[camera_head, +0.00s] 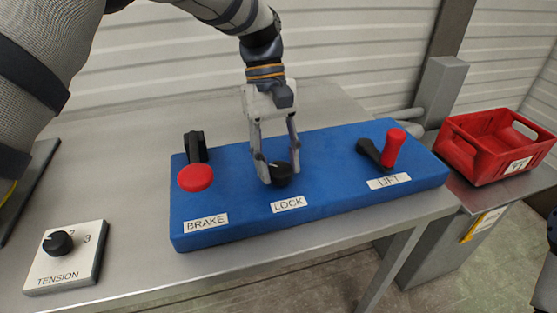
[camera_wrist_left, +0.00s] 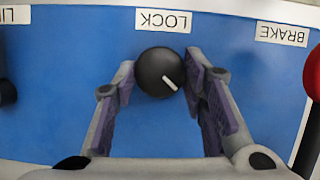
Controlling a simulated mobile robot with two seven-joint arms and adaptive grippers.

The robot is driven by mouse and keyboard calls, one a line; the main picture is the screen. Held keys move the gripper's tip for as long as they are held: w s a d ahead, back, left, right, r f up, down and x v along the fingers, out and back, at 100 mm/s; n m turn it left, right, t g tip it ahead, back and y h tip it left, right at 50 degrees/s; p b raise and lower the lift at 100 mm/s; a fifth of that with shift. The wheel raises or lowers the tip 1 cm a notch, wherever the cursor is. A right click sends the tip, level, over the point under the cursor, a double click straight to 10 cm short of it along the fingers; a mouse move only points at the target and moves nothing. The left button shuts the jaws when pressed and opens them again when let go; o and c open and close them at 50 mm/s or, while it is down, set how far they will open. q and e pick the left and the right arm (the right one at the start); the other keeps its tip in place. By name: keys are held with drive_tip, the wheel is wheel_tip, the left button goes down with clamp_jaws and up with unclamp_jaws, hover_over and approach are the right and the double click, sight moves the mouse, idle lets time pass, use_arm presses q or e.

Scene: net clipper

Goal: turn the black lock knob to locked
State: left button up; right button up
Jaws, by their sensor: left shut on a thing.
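The black lock knob (camera_head: 281,174) sits on the blue panel (camera_head: 330,190), behind the LOCK label (camera_head: 289,204). My left gripper (camera_head: 280,176) points down at it, with a finger on each side. In the left wrist view the round knob (camera_wrist_left: 160,72) lies between the fingertips of the left gripper (camera_wrist_left: 160,80), and the fingers are shut on it. A white pointer line on the knob runs toward the lower right in that view. No lock or unlock marks show around the knob. My right gripper is not in view.
On the same panel, the red BRAKE knob (camera_head: 196,178) stands left and the red-handled LIFT lever (camera_head: 393,147) right. A TENSION dial plate (camera_head: 66,257) lies on the grey table at front left. A red crate (camera_head: 490,150) stands at the right.

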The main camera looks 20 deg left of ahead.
use_arm(q)
drive_tip(key=m+y, duration=0.1)
drive_tip(key=m, duration=0.1)
drive_tip(key=m+g+y, duration=0.1)
drive_tip(key=m, duration=0.2)
drive_tip(key=shift+d+f+b, duration=0.15)
drive_tip(key=shift+d+b, duration=0.05)
drive_tip(key=shift+b, duration=0.15)
drive_tip(key=shift+d+m+y, duration=0.15)
drive_tip(key=shift+m+y, duration=0.65)
drive_tip(key=shift+m, duration=1.5)
drive_tip(key=o, duration=1.2)
drive_tip(key=shift+c, duration=0.2)
drive_tip(key=v, duration=0.6)
drive_tip(key=shift+w, duration=0.15)
drive_tip(key=shift+v, duration=0.75)
